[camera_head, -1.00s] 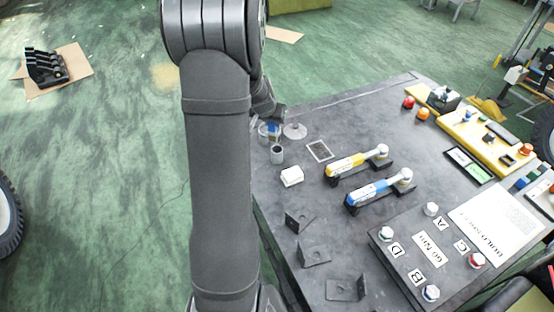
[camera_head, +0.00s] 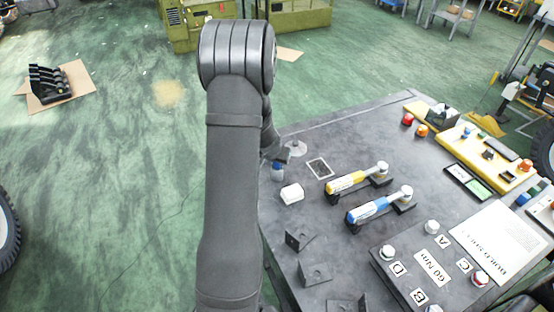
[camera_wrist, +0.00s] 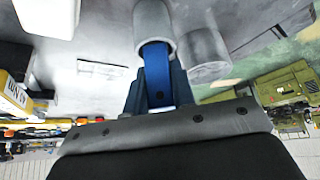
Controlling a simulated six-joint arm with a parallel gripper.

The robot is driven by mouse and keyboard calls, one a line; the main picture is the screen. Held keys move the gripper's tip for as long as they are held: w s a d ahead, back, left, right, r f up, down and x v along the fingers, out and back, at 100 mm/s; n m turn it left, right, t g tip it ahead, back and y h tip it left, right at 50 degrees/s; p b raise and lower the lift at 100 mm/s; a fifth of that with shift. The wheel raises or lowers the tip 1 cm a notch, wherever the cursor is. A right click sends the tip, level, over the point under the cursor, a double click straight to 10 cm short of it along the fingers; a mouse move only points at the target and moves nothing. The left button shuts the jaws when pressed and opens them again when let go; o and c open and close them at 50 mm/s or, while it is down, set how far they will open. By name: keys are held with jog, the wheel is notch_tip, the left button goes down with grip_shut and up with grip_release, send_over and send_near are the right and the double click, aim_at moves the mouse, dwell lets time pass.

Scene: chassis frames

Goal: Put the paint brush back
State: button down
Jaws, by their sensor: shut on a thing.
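The paint brush shows as a flat blue handle (camera_wrist: 157,75) between my gripper's fingers (camera_wrist: 158,92) in the wrist view, whose picture is upside down. My gripper is shut on it. The handle's far end meets the mouth of a grey cylindrical cup (camera_wrist: 155,22) and appears to be in it; the depth is unclear. A second grey cylinder (camera_wrist: 208,52) stands beside that cup. In the head view, my gripper (camera_head: 278,156) is low over the table's left edge, with a small blue patch (camera_head: 277,166) below it. The brush's bristles are hidden.
A white block (camera_head: 291,193) lies close by on the grey table (camera_head: 330,215). A round-based stand (camera_head: 296,148) is just behind my gripper. Yellow (camera_head: 346,183) and blue (camera_head: 368,210) handled tools rest on black holders to the right. Black brackets (camera_head: 315,273) lie nearer the front.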

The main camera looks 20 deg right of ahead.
jog(key=c, duration=1.2)
grip_release()
jog(key=shift+f, duration=0.1)
jog(key=v, duration=1.2)
jog(key=x, duration=1.2)
jog(key=shift+r, duration=0.2)
